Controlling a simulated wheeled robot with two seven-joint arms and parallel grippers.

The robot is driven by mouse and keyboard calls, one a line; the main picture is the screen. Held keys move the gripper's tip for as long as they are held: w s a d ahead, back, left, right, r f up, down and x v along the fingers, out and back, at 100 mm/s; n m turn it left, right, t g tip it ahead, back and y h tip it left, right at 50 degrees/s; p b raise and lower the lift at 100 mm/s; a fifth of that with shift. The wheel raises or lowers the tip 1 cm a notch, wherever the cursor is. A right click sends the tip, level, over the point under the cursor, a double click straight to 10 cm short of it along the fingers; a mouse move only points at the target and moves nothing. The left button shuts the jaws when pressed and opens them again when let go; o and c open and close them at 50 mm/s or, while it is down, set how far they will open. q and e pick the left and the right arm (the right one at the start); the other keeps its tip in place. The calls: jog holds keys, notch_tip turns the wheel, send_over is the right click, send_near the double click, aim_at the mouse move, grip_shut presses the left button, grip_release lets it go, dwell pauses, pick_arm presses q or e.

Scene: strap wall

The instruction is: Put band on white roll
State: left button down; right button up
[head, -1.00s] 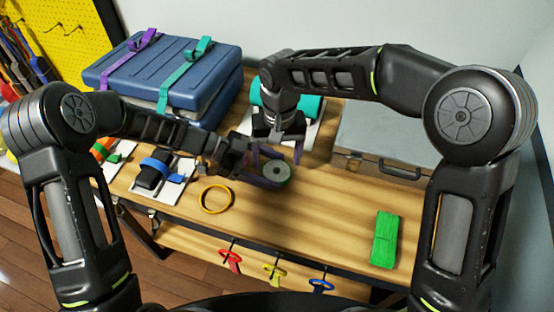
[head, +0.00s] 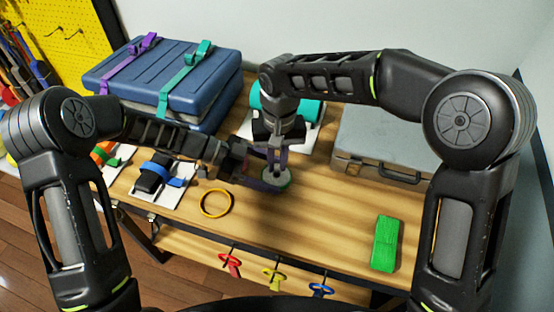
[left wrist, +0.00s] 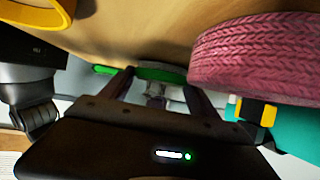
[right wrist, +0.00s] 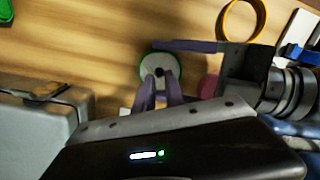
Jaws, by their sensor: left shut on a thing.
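A round white roll (head: 277,181) with a green ring at its edge is over the front middle of the table. It also shows in the right wrist view (right wrist: 147,72). My left gripper (head: 260,170) reaches in from the left and is shut on it, its purple fingers wide apart around it. My right gripper (right wrist: 162,77) is above the roll, its fingertips close together over the roll's middle. Whether they grip anything is hard to tell. A yellow ring band (head: 215,203) lies flat on the table, apart from both grippers.
A green folded strap (head: 385,244) lies at the right. A blue strapped case (head: 175,75) stands back left and a grey case (head: 385,140) back right. A pink roll (left wrist: 255,55) is close beside my left gripper. Coloured straps (head: 272,278) hang below the front edge.

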pick_arm(q)
jog(key=shift+f, duration=0.1)
pick_arm(e)
jog(key=shift+f, duration=0.35)
jog(key=shift+s+f, duration=0.1)
jog(key=shift+f, duration=0.55)
jog(key=shift+r, duration=2.05)
pick_arm(q)
jog(key=shift+c, duration=0.4)
grip_release()
